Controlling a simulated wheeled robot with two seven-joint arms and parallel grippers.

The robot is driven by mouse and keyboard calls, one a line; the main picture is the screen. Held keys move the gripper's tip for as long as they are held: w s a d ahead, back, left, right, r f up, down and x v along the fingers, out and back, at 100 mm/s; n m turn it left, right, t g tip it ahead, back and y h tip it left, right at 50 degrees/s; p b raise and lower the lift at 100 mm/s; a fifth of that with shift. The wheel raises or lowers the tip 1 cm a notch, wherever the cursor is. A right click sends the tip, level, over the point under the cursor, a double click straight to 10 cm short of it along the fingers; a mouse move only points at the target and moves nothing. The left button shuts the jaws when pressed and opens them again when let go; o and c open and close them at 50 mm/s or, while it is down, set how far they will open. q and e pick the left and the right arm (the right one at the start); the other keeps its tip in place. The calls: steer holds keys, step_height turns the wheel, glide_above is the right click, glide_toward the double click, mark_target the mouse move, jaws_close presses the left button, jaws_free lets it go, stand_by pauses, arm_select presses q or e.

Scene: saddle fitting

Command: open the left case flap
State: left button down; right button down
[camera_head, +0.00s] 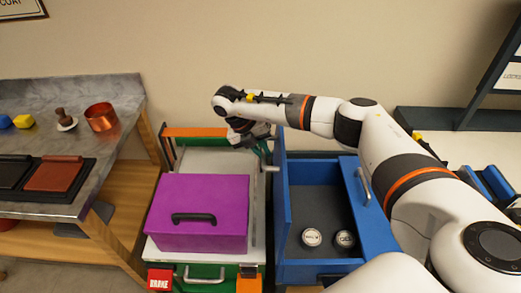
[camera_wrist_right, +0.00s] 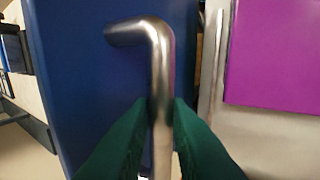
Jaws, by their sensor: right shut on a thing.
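The blue case (camera_head: 318,268) stands right of the purple box, and I can see into its dark interior. Its left flap (camera_head: 282,200) is a blue panel standing roughly upright along the case's left side, and it fills much of the right wrist view (camera_wrist_right: 85,70). A bent metal handle (camera_wrist_right: 160,60) is on this flap. My right gripper (camera_wrist_right: 160,125) has its green fingers closed around the handle bar. In the head view the right gripper (camera_head: 262,148) is at the flap's far left side, partly hidden by its own wrist. My left gripper is not in view.
The right flap (camera_head: 372,225) is folded outward, with a metal handle (camera_head: 364,186). Two round tins (camera_head: 312,237) (camera_head: 345,239) lie inside the case. The purple box (camera_head: 200,190) sits close left of the left flap, on a light cart top. A grey counter (camera_head: 120,92) is farther left.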

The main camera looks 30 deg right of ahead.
steer(key=c, duration=1.5)
jaws_free()
steer(key=shift+s+d+f, duration=0.15)
steer(key=shift+s+f, duration=0.1)
steer(key=shift+f, duration=0.3)
steer(key=shift+o, duration=0.7)
steer(key=shift+w+d, duration=0.15)
steer(key=shift+d, duration=0.05)
steer(key=shift+w+a+r, duration=0.1)
steer(key=shift+a+r, duration=0.2)
steer(key=shift+r, duration=0.15)
steer(key=b+v, duration=0.1)
steer(key=v, duration=1)
steer(key=shift+d+f, duration=0.1)
steer(key=shift+d, duration=0.05)
